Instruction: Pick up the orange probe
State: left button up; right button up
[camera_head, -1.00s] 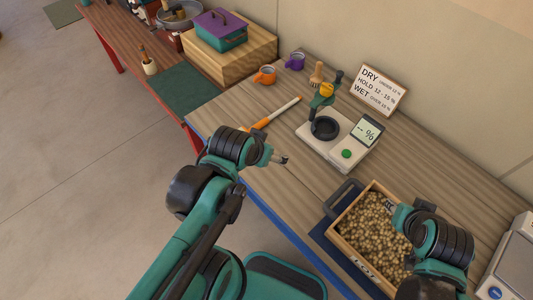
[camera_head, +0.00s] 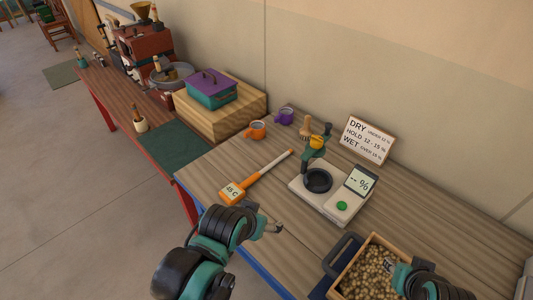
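A moisture meter (camera_head: 330,208) with a dark cup stands right of the probe. An orange mug (camera_head: 257,131) and a purple mug (camera_head: 285,117) stand behind it. A bean crate (camera_head: 347,268) is at the front right. A DRY/HOLD/WET sign (camera_head: 367,140) stands at the back.

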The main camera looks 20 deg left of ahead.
aim_at(232, 193)
jog(key=i+j, duration=0.15)
jog(key=j, duration=0.25)
jog(key=i+j, duration=0.15)
jog(key=j, duration=0.3)
jog(key=i+j+z, duration=0.1)
jog(key=j, duration=0.3)
